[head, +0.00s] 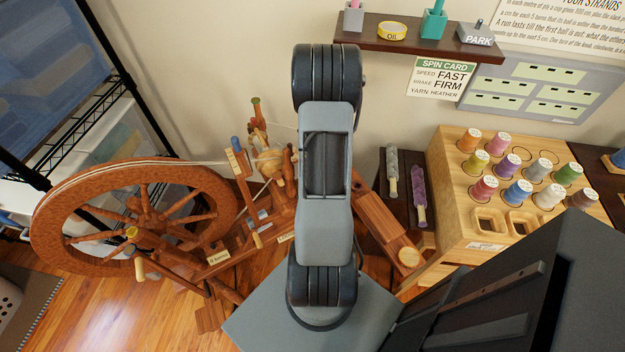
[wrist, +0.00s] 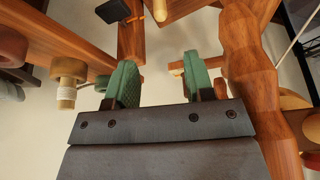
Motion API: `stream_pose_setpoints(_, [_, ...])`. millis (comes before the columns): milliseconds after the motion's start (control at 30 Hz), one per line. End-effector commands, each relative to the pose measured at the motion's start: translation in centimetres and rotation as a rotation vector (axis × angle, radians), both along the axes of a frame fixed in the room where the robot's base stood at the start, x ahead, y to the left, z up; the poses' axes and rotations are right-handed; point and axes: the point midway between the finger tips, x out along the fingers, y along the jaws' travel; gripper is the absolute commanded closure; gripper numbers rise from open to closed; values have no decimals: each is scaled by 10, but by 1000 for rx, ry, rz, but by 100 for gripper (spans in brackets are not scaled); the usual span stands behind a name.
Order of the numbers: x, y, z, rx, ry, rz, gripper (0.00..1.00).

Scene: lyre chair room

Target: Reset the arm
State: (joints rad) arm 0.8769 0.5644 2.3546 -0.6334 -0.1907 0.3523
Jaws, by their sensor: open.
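My gripper (wrist: 158,84) shows in the wrist view with its two green fingers apart and nothing between them. Wooden parts of the spinning wheel surround it in that view: a thick turned post (wrist: 260,90) close on the right and a beam (wrist: 60,40) at the upper left. In the head view my arm stands upright in the middle, in front of the spinning wheel (head: 75,178). My gripper is hidden behind the arm there. Whether the fingers touch any wood cannot be told.
A wooden rack (head: 450,185) with several coloured thread cones stands at the right. A dark shelf (head: 400,45) with an oil tin (head: 391,31) hangs on the wall above. A black wire rack (head: 95,110) stands at the left. Wooden floor (head: 110,310) is free at the lower left.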

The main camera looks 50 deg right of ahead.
Motion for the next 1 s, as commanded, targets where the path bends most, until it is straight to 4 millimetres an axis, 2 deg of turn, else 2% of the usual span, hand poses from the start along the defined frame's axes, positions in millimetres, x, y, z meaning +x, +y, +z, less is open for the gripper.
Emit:
stream_pose_setpoints(433, [-1,0,-1,-2,11,11,52])
stream_pose_setpoints(567, [-16,4,-6,16,99,10,52])
stream_pose_setpoints(667, [-39,11,-8,56,216,-17,52])
stream_pose_setpoints(767, [-50,22,19,80,317,-33,52])
stream_pose_setpoints(867, [-45,42,62,89,381,-11,52])
stream_pose_setpoints(1000, [-31,80,126,99,410,52,52])
